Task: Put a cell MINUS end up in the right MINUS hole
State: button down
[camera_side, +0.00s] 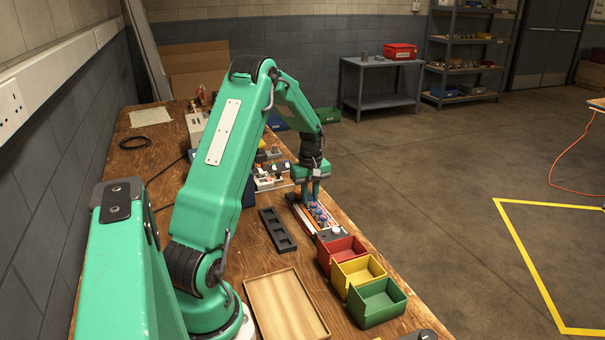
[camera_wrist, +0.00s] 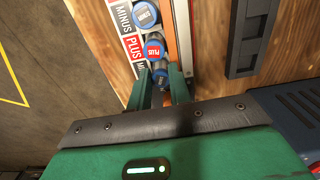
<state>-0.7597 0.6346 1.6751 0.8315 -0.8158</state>
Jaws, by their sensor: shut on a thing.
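The charger (camera_side: 334,234) lies along the right edge of the bench. In the wrist view its label strip (camera_wrist: 125,17) reads MINUS, PLUS, then a partly covered label. A blue-topped cell (camera_wrist: 145,15) marked MINUS stands beside the MINUS label. Another cell (camera_wrist: 154,49) with a red PLUS top stands beside the PLUS label. My gripper (camera_wrist: 161,88) is shut on a blue-topped cell (camera_wrist: 160,70) at the third label; its end marking is too small to read. In the side view my gripper (camera_side: 311,198) points down over the charger. How deep the held cell sits is hidden.
Red (camera_side: 341,250), yellow (camera_side: 358,272) and green (camera_side: 377,300) bins stand in front of the charger. A black slotted holder (camera_side: 277,230) lies to its left; it also shows in the wrist view (camera_wrist: 250,38). A wooden tray (camera_side: 286,305) lies nearer.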

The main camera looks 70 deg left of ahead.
jog(key=shift+f, duration=0.25)
dwell(0.3)
jog(key=c, duration=1.2)
grip_release()
jog(key=shift+r, duration=0.15)
jog(key=shift+r, duration=3.4)
jog(key=shift+d, duration=0.1)
